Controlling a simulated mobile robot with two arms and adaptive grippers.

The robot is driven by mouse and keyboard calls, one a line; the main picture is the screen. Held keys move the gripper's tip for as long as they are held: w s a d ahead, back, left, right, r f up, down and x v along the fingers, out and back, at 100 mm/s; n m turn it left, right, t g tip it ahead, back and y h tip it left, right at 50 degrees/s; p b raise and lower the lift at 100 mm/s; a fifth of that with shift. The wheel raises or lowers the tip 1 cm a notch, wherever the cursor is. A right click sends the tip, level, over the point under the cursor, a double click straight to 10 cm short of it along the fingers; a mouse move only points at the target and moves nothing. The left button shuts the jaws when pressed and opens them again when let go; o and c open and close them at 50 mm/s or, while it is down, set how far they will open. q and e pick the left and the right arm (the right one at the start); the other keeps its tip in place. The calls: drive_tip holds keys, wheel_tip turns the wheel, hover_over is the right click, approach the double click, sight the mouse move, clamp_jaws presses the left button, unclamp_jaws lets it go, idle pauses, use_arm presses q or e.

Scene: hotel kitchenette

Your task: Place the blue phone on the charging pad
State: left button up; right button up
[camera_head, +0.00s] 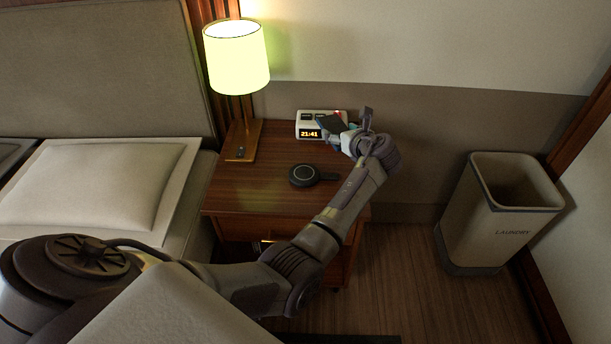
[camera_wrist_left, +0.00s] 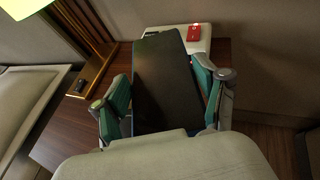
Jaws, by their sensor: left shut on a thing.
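The phone (camera_wrist_left: 165,85) looks dark, with a faint bluish edge, and is held between the teal-padded fingers of my left gripper (camera_wrist_left: 163,92). In the head view my left gripper (camera_head: 349,132) is over the back right of the nightstand, and the phone (camera_head: 329,125) shows in front of the clock. The charging pad (camera_head: 304,174) is a black round disc with a ringed top, lying bare on the nightstand, nearer the front than the gripper. I do not see the pad in the wrist view. My right gripper is not in view.
A white clock (camera_head: 309,133) reading 21:41 stands at the back of the nightstand (camera_head: 250,190), with a red item (camera_wrist_left: 194,33) on top. A lit lamp (camera_head: 237,62) stands at the back left. A bed with a pillow (camera_head: 95,185) is left; a laundry bin (camera_head: 500,220) is right.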

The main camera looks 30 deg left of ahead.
use_arm(q)
hover_over(307, 178)
drive_tip(key=f, duration=0.6)
drive_tip(key=shift+a, duration=0.2)
wheel_tip(307, 178, down, 4)
drive_tip(key=shift+w+r+b, duration=0.1)
drive_tip(key=shift+b, duration=0.95)
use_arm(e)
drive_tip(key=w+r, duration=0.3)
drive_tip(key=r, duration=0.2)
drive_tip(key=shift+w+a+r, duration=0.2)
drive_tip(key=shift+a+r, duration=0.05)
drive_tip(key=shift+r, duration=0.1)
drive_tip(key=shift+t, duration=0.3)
use_arm(q)
drive_tip(key=o, duration=1.3)
drive_tip(key=shift+d, duration=0.1)
